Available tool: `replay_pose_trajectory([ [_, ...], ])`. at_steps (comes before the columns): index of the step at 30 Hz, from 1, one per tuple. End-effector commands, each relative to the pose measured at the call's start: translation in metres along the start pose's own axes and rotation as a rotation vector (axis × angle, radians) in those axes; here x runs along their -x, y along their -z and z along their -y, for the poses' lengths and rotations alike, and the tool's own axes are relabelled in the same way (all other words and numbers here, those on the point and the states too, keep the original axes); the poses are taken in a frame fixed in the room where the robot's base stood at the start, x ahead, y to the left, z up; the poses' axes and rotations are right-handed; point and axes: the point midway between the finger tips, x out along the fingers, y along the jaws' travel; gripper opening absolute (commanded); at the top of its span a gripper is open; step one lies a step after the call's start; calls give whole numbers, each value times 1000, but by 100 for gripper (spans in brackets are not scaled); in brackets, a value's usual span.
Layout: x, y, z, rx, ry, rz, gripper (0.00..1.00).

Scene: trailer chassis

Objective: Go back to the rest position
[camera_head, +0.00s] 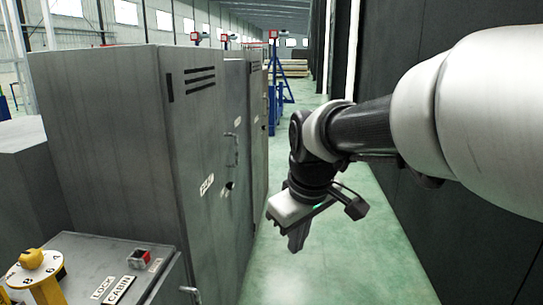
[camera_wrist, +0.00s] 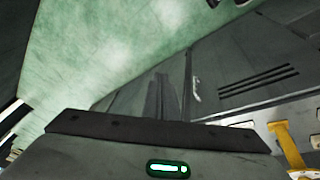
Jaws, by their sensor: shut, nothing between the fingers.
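My gripper (camera_head: 297,243) hangs from the end of my arm in the head view, pointing down over the green floor. It is shut and empty, just to the right of the grey cabinets. In the wrist view my closed fingers (camera_wrist: 160,97) show as a dark upright shape above the gripper body, which has a lit green strip. The finger ends are dim in that view. My arm reaches in from the right edge of the head view.
Tall grey cabinets (camera_head: 120,130) with handles stand at left. A dark wall (camera_head: 440,215) bounds the right. Green floor (camera_head: 350,265) lies clear between, with blue stands (camera_head: 275,105) farther back.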

Motion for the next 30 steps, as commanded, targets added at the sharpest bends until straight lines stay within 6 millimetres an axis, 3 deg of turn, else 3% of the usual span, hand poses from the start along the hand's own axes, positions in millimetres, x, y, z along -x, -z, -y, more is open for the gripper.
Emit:
replay_pose_trajectory([
  [1, 17, -26, -2, -81, -32, -14, 0],
  [6, 43, -89, 1, -315, -84, -51, 0],
  [17, 54, -173, 20, -637, -111, -132, 0],
  [26, 121, -153, 10, -647, -109, -131, 0],
  [30, 161, -140, 3, -646, -110, -131, 0],
])
